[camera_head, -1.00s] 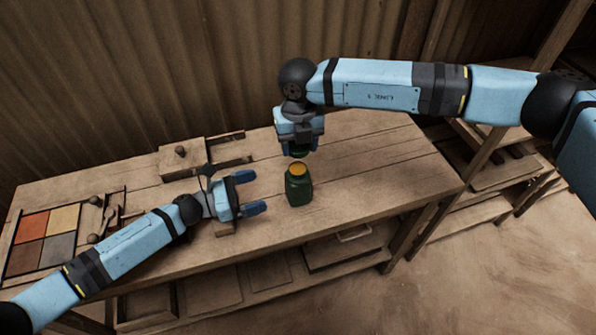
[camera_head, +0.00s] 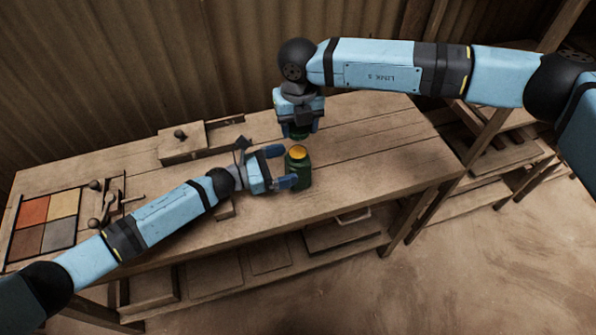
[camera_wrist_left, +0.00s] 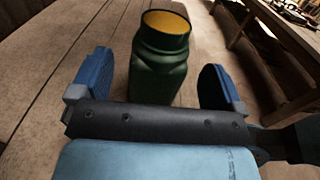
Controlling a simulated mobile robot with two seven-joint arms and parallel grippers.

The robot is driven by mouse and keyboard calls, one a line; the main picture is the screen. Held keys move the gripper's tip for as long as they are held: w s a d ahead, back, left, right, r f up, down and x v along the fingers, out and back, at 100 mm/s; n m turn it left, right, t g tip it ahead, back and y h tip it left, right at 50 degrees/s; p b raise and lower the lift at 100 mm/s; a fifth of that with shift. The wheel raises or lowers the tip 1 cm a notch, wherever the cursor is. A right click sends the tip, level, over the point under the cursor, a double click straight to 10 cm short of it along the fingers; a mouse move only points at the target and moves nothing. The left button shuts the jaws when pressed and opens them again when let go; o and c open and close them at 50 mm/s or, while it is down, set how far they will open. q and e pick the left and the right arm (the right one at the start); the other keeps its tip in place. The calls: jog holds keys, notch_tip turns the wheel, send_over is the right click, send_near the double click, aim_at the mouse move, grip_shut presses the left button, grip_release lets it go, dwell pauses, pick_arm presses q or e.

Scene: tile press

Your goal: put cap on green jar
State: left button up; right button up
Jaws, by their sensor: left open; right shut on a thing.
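The green jar (camera_head: 299,171) stands upright on the table, with a yellow-orange top surface showing at its mouth. In the left wrist view the jar (camera_wrist_left: 159,70) stands between the two blue fingers, with gaps at both sides. My left gripper (camera_head: 284,168) is open around the jar's left side, low near the table; its fingers also show in the left wrist view (camera_wrist_left: 155,78). My right gripper (camera_head: 300,130) points down above and behind the jar. It is shut on the green cap (camera_head: 299,136), which is mostly hidden by the fingers.
The wooden table (camera_head: 390,150) is clear to the right of the jar. A tray of coloured tiles (camera_head: 45,227) lies at the left end, near small round-knobbed tools (camera_head: 94,222). A wooden press block (camera_head: 181,143) stands at the back. Shelves (camera_head: 500,160) stand at the right.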

aim_at(298, 153)
pick_arm(q)
jog(key=shift+x, duration=2)
jog(key=c, duration=1.3)
jog(key=shift+c, duration=0.2)
pick_arm(e)
jog(key=shift+w+f, duration=0.1)
jog(key=shift+f, duration=2.4)
jog(key=shift+f, duration=0.9)
jog(key=shift+f, duration=0.5)
